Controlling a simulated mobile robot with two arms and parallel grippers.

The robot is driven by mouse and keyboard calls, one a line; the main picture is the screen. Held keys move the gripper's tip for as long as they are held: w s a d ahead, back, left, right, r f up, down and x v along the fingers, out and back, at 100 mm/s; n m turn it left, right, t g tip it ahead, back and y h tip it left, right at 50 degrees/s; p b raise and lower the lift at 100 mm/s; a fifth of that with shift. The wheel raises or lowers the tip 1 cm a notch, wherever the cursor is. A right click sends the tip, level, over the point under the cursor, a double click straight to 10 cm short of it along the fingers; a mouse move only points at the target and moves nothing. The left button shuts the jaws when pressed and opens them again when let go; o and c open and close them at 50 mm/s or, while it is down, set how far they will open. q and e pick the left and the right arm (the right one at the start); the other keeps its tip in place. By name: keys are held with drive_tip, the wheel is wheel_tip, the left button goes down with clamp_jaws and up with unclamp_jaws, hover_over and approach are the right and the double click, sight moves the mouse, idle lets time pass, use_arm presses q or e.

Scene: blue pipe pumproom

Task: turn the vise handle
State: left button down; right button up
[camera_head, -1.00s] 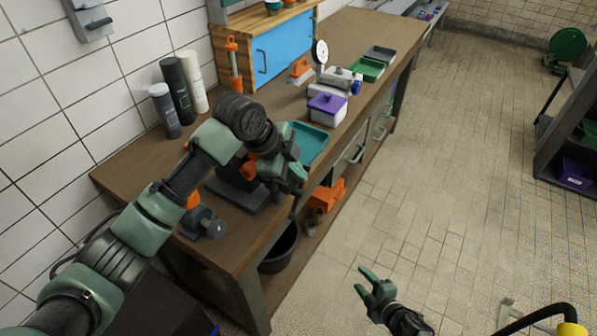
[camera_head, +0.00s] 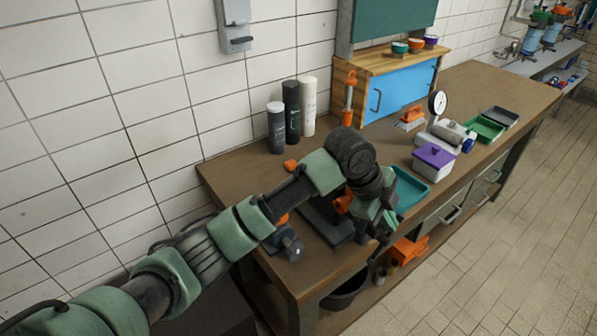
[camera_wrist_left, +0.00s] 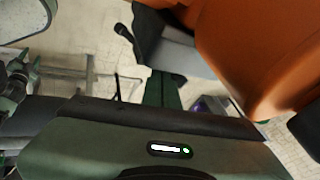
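The vise shows as orange pieces (camera_head: 343,203) beside my left gripper (camera_head: 374,218), near the front edge of the workbench (camera_head: 240,178). My arm hides much of it. In the left wrist view a large orange body (camera_wrist_left: 255,50) fills the upper right, very close, with a grey block (camera_wrist_left: 180,48) beside it. A short dark bar end (camera_wrist_left: 122,30) sticks out at the block's left and may be the handle. A dark green finger (camera_wrist_left: 162,90) shows below the block. Whether the gripper touches the handle, or is shut, I cannot tell. A dark and green part at the left edge may be my right arm.
A teal tray (camera_head: 409,190) and a purple-lidded box (camera_head: 433,162) stand just right of the gripper. A grey-blue tool (camera_head: 287,241) lies to its left. Several bottles (camera_head: 291,110) stand by the wall. An orange bin (camera_head: 407,250) sits on the lower shelf. Floor at right is clear.

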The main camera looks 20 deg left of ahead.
use_arm(q)
drive_tip(key=s, duration=0.1)
drive_tip(key=s+a+r, duration=0.1)
drive_tip(key=s+a, duration=0.1)
drive_tip(key=shift+s+r, duration=0.3)
drive_tip(key=shift+r, duration=0.1)
drive_tip(key=v, duration=1)
drive_tip(key=w+a+f+n+t, duration=0.1)
drive_tip(key=w+a+f+n, duration=0.2)
drive_tip(key=w+a, duration=0.2)
drive_tip(key=w+a+f+n+t+y, duration=0.1)
drive_tip(key=w+a, duration=0.4)
drive_tip(key=a, duration=0.6)
drive_tip(key=w+a+f+n+t+y, duration=0.1)
drive_tip(key=w+a+f+n, duration=0.3)
drive_tip(key=a, duration=0.4)
drive_tip(key=shift+w+a+f+n, duration=0.2)
drive_tip(key=shift+w+f+n, duration=0.1)
drive_tip(key=shift+w+f, duration=0.5)
drive_tip(key=shift+r, duration=0.1)
